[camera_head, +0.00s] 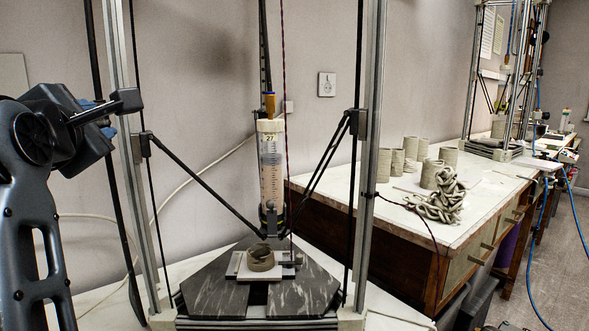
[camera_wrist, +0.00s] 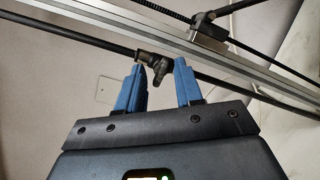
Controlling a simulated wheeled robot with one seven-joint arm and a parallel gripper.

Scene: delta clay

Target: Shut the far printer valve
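The far printer (camera_head: 472,100) stands at the back right in the head view, a metal frame on the far end of the long bench. Blue hoses run beside it. Its valve is too small to make out. The near printer (camera_head: 370,150) stands in front of me and holds an upright clear clay tube (camera_head: 271,165). My gripper (camera_wrist: 160,85) is open and empty in the wrist view, its two blue fingers apart. A dark rod joint (camera_wrist: 153,66) of a printer shows just beyond the fingertips; I cannot tell whether they touch. In the head view my arm is at the left edge.
The near printer's posts and slanting black rods stand close to my arm. A small clay ring (camera_head: 260,258) sits on its plate. The long bench (camera_head: 385,202) bears several clay cylinders and a coiled clay heap (camera_head: 437,202). Grey floor (camera_head: 565,260) is open at the right, crossed by a blue hose.

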